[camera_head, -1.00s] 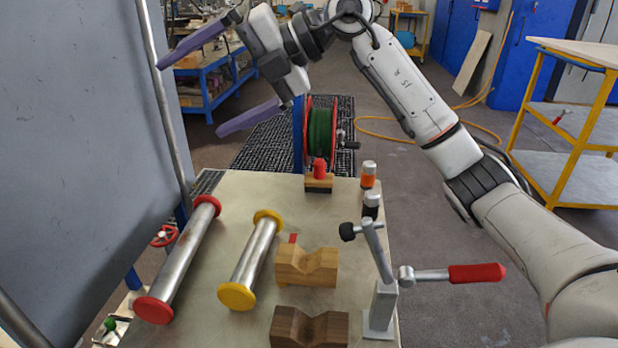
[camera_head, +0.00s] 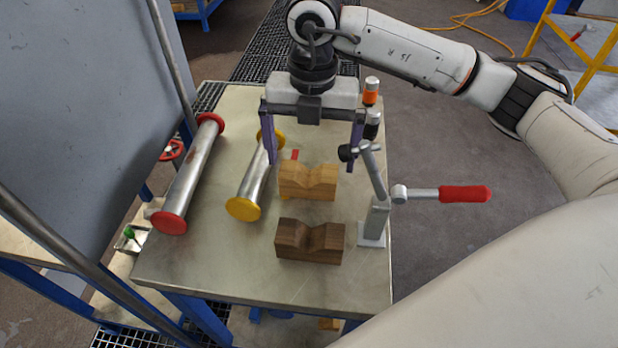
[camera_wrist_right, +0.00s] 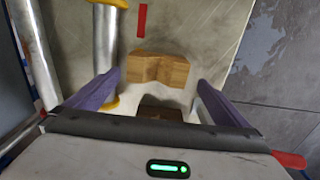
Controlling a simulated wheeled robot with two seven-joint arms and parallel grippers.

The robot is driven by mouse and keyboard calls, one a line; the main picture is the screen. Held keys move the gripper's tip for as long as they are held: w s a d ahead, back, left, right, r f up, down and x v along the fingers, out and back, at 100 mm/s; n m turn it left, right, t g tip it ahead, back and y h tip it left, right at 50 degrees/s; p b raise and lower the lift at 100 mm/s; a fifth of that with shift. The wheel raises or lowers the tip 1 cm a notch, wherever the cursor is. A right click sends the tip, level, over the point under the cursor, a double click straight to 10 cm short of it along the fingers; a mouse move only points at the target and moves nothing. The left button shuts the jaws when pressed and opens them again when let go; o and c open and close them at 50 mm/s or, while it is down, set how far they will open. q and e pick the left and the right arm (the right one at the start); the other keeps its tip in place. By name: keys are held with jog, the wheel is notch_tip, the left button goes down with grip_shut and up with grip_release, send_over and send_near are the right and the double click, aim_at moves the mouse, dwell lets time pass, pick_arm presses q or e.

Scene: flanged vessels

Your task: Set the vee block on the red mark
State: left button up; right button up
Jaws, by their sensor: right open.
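A light wooden vee block (camera_head: 308,182) stands on the bench, notch up. It also shows in the wrist view (camera_wrist_right: 158,69). A dark brown vee block (camera_head: 310,241) stands nearer the front edge, partly hidden behind my gripper in the wrist view (camera_wrist_right: 160,109). The red mark (camera_head: 295,154) is a small strip on the bench just behind the light block; the wrist view shows it whole (camera_wrist_right: 142,20), apart from the block. My right gripper (camera_head: 314,167) is open and empty, pointing down over the light block, its purple fingers spread to either side. My left gripper is out of view.
A yellow-flanged pipe (camera_head: 254,178) lies left of the blocks, close to my left-hand finger. A red-flanged pipe (camera_head: 190,175) lies further left. Bare bench (camera_head: 220,260) lies at front left.

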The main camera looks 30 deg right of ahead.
aim_at(308, 179)
jog(key=f, duration=0.5)
jog(key=shift+w+a, duration=0.1)
jog(key=shift+w, duration=0.1)
jog(key=c, duration=1.1)
jog(key=shift+r, duration=0.15)
